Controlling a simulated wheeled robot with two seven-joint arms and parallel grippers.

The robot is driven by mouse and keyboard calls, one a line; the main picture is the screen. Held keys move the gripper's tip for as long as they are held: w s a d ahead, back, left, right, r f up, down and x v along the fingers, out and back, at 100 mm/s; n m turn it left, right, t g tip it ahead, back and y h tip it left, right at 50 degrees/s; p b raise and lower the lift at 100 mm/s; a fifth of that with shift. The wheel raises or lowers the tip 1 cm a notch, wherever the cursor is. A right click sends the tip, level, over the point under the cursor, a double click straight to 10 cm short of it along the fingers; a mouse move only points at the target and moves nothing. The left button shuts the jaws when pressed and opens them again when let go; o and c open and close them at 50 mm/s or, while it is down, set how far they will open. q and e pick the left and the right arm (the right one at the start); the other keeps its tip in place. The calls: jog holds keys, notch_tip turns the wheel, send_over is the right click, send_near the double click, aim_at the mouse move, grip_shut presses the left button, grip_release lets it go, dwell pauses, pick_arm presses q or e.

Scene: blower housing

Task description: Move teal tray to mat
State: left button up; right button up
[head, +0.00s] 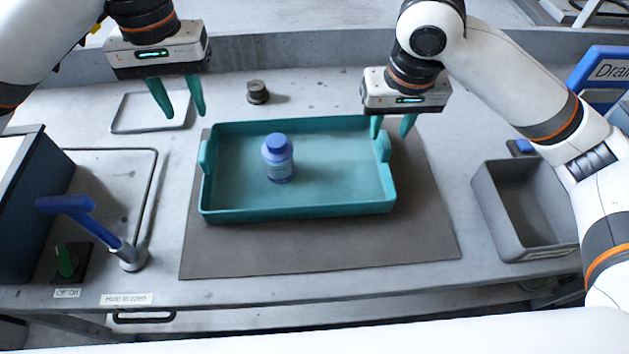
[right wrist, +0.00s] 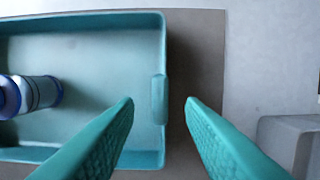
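The teal tray (head: 300,207) rests on the dark grey-brown mat (head: 320,248), towards its back part. A blue-capped bottle (head: 279,160) stands upright inside the tray; it also shows at the left of the right wrist view (right wrist: 32,94). My left gripper (head: 181,113) is open and empty, up and left of the tray's back left corner. My right gripper (head: 392,134) is open above the tray's right side. In the right wrist view the tray's right handle (right wrist: 159,99) shows between the spread fingers (right wrist: 160,110), which appear apart from it.
A grey bin (head: 525,205) stands right of the mat. A blue-handled lever (head: 100,228) and a green knob (head: 66,262) are at the front left. A shallow metal tray (head: 135,112) and a small dark cylinder (head: 257,92) lie at the back. The mat's front strip is clear.

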notch_tip(320, 180, up, 7)
jog(key=s, duration=0.1)
jog(key=shift+f, duration=0.1)
dwell(0.5)
